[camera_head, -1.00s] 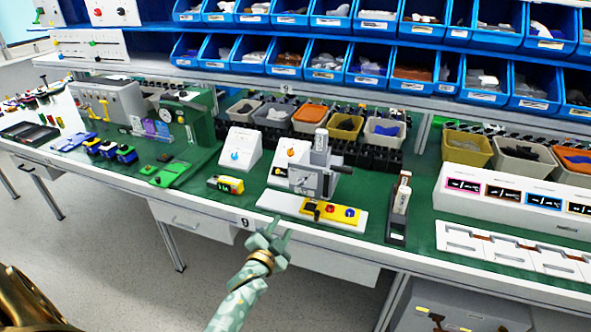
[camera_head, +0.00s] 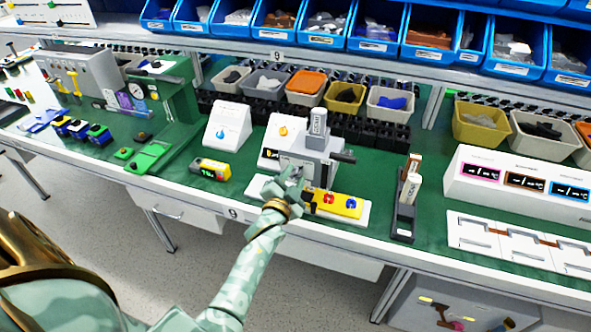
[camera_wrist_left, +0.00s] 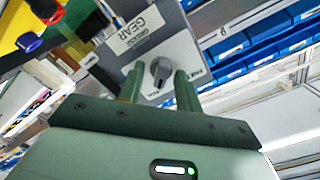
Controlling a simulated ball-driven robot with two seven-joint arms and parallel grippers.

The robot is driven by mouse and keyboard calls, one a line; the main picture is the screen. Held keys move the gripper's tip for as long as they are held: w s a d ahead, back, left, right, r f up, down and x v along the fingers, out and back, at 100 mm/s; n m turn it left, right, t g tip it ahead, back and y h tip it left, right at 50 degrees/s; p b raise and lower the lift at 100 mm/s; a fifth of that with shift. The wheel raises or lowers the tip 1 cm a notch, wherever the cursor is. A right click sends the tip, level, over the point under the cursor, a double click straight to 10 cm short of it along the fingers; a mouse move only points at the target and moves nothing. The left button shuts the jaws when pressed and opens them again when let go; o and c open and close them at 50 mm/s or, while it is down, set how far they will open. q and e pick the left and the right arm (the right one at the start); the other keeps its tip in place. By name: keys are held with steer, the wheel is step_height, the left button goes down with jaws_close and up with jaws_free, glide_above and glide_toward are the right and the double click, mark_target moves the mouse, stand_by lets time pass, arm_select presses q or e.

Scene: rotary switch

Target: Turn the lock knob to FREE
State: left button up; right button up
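The lock knob (camera_wrist_left: 160,72) is a small grey rotary knob on a light grey panel. Large lettering ending in "GEAR" (camera_wrist_left: 140,35) sits beside it, and a partly hidden label (camera_wrist_left: 194,76) starting with "FR" is to its right. The panel belongs to the grey device (camera_head: 308,150) on the bench. My left gripper (camera_wrist_left: 159,78) is open in the wrist view, with one finger on each side of the knob; contact is not clear. In the head view the left gripper (camera_head: 288,182) is at the device's front and hides the knob. My right gripper is not in view.
A yellow block with red and blue buttons (camera_head: 338,204) sits in front of the device. A black lever (camera_head: 343,156) sticks out of the device.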

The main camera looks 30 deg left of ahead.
arm_select(q)
steer(key=shift+r, duration=0.15)
steer(key=c, duration=0.7)
steer(key=shift+n, duration=0.3)
steer(key=n+p, duration=0.2)
steer(key=n, duration=0.1)
steer(key=shift+s+r, duration=0.1)
steer(key=n+p, duration=0.2)
steer(key=n, duration=0.2)
steer(key=shift+a+n+p, duration=0.1)
steer(key=shift+n+p, duration=0.25)
steer(key=shift+n, duration=0.05)
steer(key=n+p, duration=0.1)
steer(key=n, duration=0.3)
steer(key=shift+n+p, duration=0.3)
steer(key=n, duration=0.4)
steer(key=shift+s+a+f+n+p, duration=0.15)
steer(key=shift+f+n+p, duration=0.1)
steer(key=shift+n+p, duration=0.15)
